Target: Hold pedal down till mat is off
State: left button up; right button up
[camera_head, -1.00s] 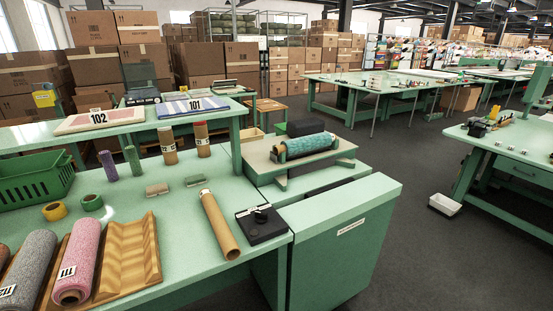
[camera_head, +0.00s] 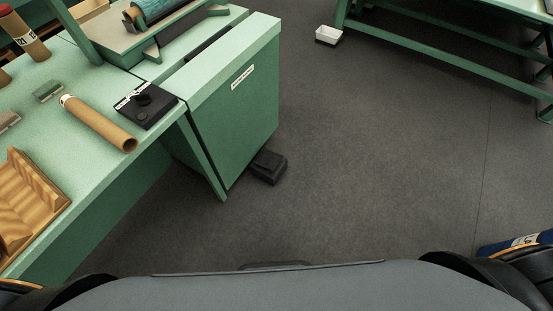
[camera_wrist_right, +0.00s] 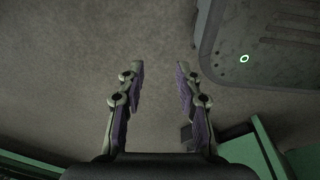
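A black pedal (camera_head: 269,167) lies on the dark floor against the foot of the green cabinet (camera_head: 255,105) in the head view. A teal roll (camera_head: 158,9) on the machine above is cut off by the top edge; I cannot tell whether it is the mat. My right gripper (camera_wrist_right: 160,68) is open and empty over bare floor in the right wrist view. A small dark shape (camera_wrist_right: 187,135) shows beside its right finger; I cannot tell what it is. My left gripper is out of view.
A black control box (camera_head: 148,105) with a knob and a cardboard tube (camera_head: 98,123) lie on the green table. A wooden cradle (camera_head: 27,200) is at the left. Floor right of the pedal is clear.

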aim_at(268, 160)
jog(key=i+l+u, duration=0.1)
jog(key=l+u, duration=0.15)
jog(key=u, duration=0.25)
jog(key=i+l+u, duration=0.1)
jog(key=l+u, duration=0.15)
jog(key=u, duration=0.2)
jog(key=l+u, duration=0.25)
jog(key=u, duration=0.25)
jog(key=l+u, duration=0.1)
jog(key=l, duration=0.5)
jog(key=k+l+u, duration=0.1)
jog(key=l, duration=0.45)
jog(key=l+u, duration=0.1)
jog(key=l, duration=0.5)
jog(key=k, duration=0.05)
